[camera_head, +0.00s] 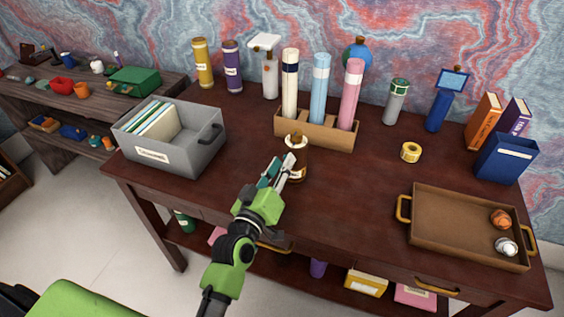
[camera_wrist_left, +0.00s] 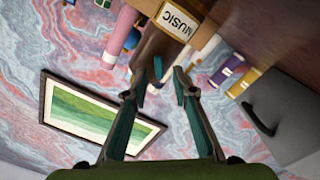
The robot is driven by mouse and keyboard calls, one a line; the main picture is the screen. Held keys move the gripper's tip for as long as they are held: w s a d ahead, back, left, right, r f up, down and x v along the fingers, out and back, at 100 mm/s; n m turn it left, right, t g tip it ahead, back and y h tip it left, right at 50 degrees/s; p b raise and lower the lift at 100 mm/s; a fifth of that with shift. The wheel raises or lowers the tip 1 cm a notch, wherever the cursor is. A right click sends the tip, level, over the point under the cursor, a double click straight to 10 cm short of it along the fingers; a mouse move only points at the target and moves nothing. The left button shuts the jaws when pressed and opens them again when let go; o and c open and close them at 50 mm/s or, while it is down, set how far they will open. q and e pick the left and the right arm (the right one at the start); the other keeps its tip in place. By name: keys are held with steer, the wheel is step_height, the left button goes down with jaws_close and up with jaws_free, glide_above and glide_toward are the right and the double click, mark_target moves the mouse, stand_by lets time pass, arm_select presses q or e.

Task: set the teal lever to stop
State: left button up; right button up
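A small brown device (camera_head: 298,174) with a pale round top (camera_head: 296,140) stands on the desk in front of the wooden tube holder. My left gripper (camera_head: 280,168) is just to its left, partly covering it. In the wrist view, my left gripper (camera_wrist_left: 159,76) has its two fingers apart, with teal pads on them. My right gripper is not in view.
The wooden holder (camera_head: 318,134) with tall tubes stands close behind; its MUSIC label (camera_wrist_left: 178,22) shows in the wrist view. A grey bin (camera_head: 190,158) is at left, a brown tray (camera_head: 450,233) at right, and yellow tape (camera_head: 411,152) nearer the middle. The desk's front middle is clear.

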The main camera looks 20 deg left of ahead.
arm_select(q)
steer(key=shift+w, duration=0.35)
jaws_close()
